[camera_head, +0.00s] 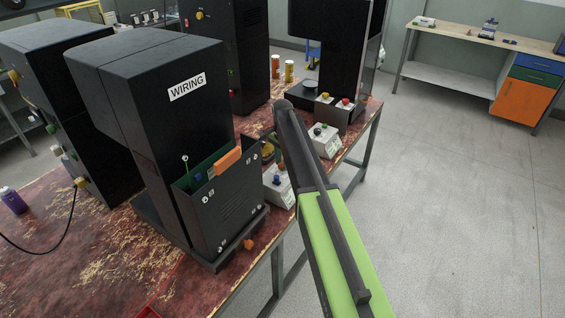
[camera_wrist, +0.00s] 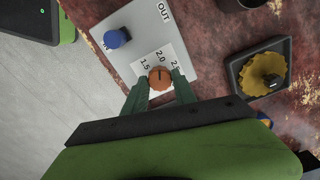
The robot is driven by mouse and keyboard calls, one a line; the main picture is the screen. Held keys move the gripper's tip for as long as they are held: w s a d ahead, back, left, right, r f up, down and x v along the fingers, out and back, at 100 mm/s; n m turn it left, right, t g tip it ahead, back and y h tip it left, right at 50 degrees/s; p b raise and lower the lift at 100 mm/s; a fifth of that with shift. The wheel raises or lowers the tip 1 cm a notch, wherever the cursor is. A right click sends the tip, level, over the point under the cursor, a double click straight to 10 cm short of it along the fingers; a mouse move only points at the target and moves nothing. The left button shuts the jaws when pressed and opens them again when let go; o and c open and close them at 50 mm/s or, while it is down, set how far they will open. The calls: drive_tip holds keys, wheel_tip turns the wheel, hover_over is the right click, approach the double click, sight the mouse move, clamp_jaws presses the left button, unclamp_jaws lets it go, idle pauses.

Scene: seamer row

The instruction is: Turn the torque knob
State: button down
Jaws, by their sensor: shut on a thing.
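The torque knob (camera_wrist: 160,78) is a round orange knob in the wrist view, on a grey control box (camera_wrist: 130,38). A white dial label around it reads 1.5, 2.0 and 2.5. The dark mark on the knob points about at 2.0. My gripper (camera_wrist: 159,86) has its green fingers on either side of the knob, shut on it. In the head view a pale box with a blue knob (camera_head: 277,179) stands beside the black WIRING machine; it looks like the same box. The orange knob and my fingertips are hidden there.
A blue knob (camera_wrist: 117,38) sits on the same box, marked OUT at its far edge. To the right is a yellow knob (camera_wrist: 262,74) on a black square base. The WIRING machine (camera_head: 150,110) stands close by on the worn red table (camera_head: 95,255). Another knob box (camera_head: 326,142) is further back.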

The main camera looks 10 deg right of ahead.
sight(282, 164)
drive_tip(key=n, duration=1)
drive_tip(key=shift+n, duration=0.3)
idle(0.5)
drive_tip(key=c, duration=1)
unclamp_jaws()
wheel_tip(282, 164, up, 17)
drive_tip(key=p, duration=1.7)
drive_tip(key=shift+r, duration=0.2)
